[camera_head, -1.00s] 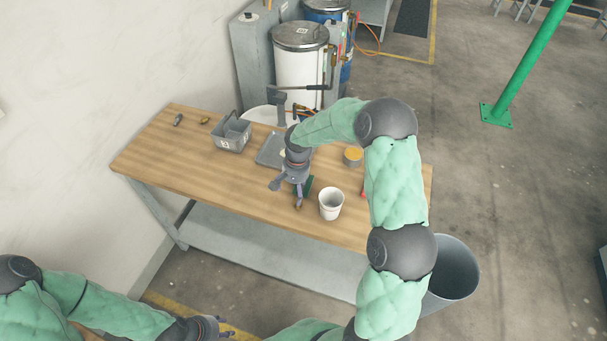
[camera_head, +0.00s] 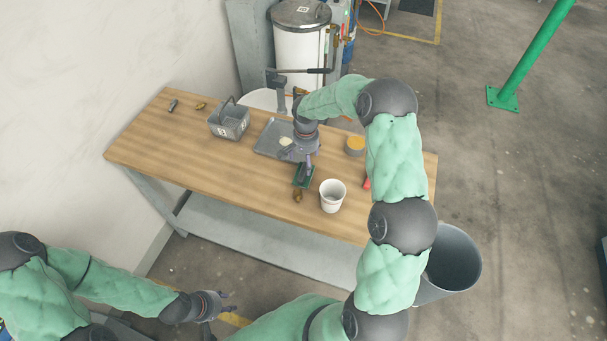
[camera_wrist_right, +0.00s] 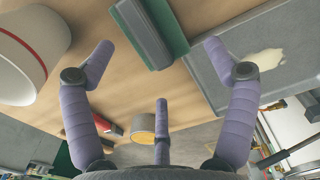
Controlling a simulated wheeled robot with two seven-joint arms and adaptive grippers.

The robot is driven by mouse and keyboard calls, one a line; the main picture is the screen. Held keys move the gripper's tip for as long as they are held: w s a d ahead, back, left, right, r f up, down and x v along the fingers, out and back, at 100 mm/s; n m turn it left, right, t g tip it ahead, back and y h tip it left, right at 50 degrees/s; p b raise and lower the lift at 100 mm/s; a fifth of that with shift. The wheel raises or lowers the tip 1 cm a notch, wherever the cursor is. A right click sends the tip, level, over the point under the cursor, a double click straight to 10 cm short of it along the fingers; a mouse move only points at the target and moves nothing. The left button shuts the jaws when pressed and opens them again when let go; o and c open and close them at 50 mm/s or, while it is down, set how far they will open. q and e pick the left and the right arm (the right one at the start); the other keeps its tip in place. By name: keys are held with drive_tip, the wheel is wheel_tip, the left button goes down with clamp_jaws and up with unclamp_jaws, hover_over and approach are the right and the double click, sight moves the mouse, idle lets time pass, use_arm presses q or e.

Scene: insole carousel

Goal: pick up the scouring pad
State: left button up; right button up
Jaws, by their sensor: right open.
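The scouring pad (camera_head: 303,176) is a flat green piece with a dark grey block on it, on the wooden table between the tray and the white cup. In the right wrist view the pad (camera_wrist_right: 166,30) lies at the top, just beyond the fingertips and roughly centred between the outer fingers. My right gripper (camera_head: 306,160) is over the table at the pad's far side, partly covering it; its fingers (camera_wrist_right: 158,50) are spread and empty. Whether any finger touches the pad cannot be told. My left gripper (camera_head: 226,302) is off the table's front, fingers apart and empty.
A white cup (camera_head: 332,197) and a small brown object (camera_head: 298,196) are close to the pad. A grey tray (camera_head: 266,138) is behind, an orange-topped tin (camera_head: 355,146) and a red object (camera_head: 367,183) to the right. A grey basket (camera_head: 229,124) stands left. The table's left half is mostly clear.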

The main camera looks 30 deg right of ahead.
sight(305, 164)
wheel_tip(305, 164, down, 4)
drive_tip(key=shift+w+d+f, duration=0.1)
drive_tip(key=shift+f, duration=0.1)
drive_tip(key=c, duration=1.3)
